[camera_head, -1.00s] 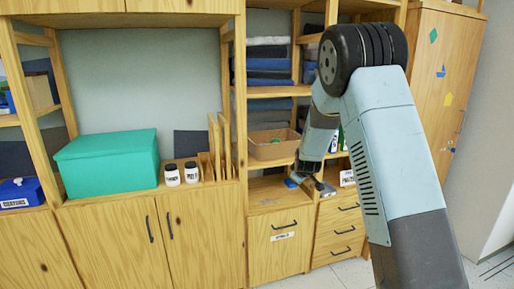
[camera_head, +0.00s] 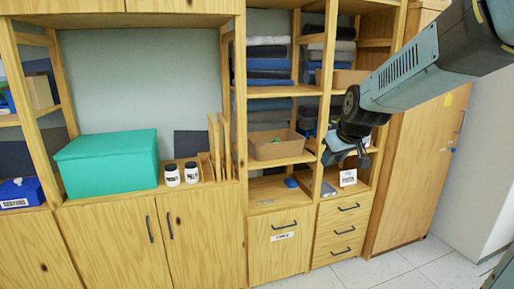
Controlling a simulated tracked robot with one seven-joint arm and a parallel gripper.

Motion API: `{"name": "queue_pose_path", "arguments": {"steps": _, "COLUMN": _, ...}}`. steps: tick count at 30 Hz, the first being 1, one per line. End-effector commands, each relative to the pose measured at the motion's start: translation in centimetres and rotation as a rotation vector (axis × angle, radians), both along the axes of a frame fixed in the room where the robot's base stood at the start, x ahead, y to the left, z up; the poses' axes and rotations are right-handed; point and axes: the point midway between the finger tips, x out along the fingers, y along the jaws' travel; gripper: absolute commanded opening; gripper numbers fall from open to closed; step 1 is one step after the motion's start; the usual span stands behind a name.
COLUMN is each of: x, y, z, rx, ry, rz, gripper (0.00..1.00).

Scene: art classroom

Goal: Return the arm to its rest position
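My arm (camera_head: 405,78) reaches in from the upper right, with its upper link sloping down to the left. My gripper (camera_head: 345,160) seems to be at the lower end of the dark wrist, in front of the right-hand shelf column. It is small and dark here, and its fingers cannot be told apart, so I cannot see whether it is open or holds anything.
Wooden shelving (camera_head: 240,110) fills the view. A teal box (camera_head: 108,163), two small jars (camera_head: 172,175) and a cardboard box (camera_head: 276,143) stand on it. A small blue item (camera_head: 291,183) and a white label card (camera_head: 348,177) lie lower. The floor (camera_head: 400,268) at the lower right is clear.

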Motion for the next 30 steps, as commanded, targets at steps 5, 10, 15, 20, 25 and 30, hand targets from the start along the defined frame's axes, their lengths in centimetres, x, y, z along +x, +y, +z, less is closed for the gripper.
{"name": "queue_pose_path", "arguments": {"steps": 5, "x": -5.8, "y": -0.6, "z": 1.7, "rx": 0.040, "ry": 0.032, "rz": -0.062, "gripper": 0.37}}
{"name": "queue_pose_path", "arguments": {"steps": 10, "x": -11.1, "y": -1.1, "z": 2.5, "rx": 0.069, "ry": 0.065, "rz": -0.127, "gripper": 0.37}}
{"name": "queue_pose_path", "arguments": {"steps": 15, "x": -16.5, "y": -1.6, "z": 2.7, "rx": 0.090, "ry": 0.097, "rz": -0.199, "gripper": 0.37}}
{"name": "queue_pose_path", "arguments": {"steps": 20, "x": -20.7, "y": -1.9, "z": 2.4, "rx": 0.102, "ry": 0.123, "rz": -0.264, "gripper": 0.37}}
{"name": "queue_pose_path", "arguments": {"steps": 25, "x": -23.3, "y": -2.1, "z": 2.0, "rx": 0.108, "ry": 0.140, "rz": -0.308, "gripper": 0.37}}
{"name": "queue_pose_path", "arguments": {"steps": 30, "x": -24.1, "y": -2.2, "z": 1.8, "rx": 0.109, "ry": 0.146, "rz": -0.323, "gripper": 0.37}}
